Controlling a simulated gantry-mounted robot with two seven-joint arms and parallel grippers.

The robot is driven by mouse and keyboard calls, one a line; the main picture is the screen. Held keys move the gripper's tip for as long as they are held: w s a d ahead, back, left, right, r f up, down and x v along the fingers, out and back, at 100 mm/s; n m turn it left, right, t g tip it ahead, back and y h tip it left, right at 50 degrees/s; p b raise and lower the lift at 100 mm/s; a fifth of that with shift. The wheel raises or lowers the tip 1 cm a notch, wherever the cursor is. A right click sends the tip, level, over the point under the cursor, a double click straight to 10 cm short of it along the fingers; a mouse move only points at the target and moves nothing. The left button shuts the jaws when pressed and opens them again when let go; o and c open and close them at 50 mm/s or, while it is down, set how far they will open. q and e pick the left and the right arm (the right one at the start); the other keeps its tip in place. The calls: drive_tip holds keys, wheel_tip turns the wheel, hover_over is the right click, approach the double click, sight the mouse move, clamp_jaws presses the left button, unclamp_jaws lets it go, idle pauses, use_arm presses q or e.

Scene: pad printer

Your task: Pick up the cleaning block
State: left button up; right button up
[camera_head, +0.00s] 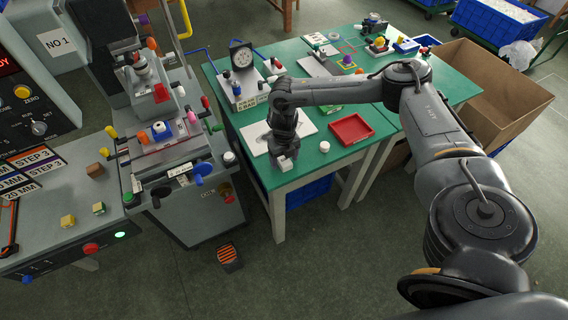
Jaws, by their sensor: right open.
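My right gripper (285,158) points down over the near left part of the green table, at the edge of a white sheet (306,128). It is open. A small pale piece shows at its fingertips, and I cannot tell whether it is a separate block or part of the gripper. No object can be named the cleaning block for certain. A brown block (95,170) and two small yellow-topped blocks, one left (68,221) and one right (98,208), lie on the grey machine bench at the left. My left gripper is out of view.
A red tray (351,129) lies right of the gripper on the green table (325,166). A white round cap (229,157) sits left of it. A dial gauge stand (241,58) is behind. The pad printer (165,150) with coloured knobs stands left. A cardboard box (503,95) is at right.

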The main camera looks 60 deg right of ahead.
drive_tip(key=shift+f, duration=0.35)
drive_tip(key=c, duration=1.2)
drive_tip(key=shift+o, duration=0.2)
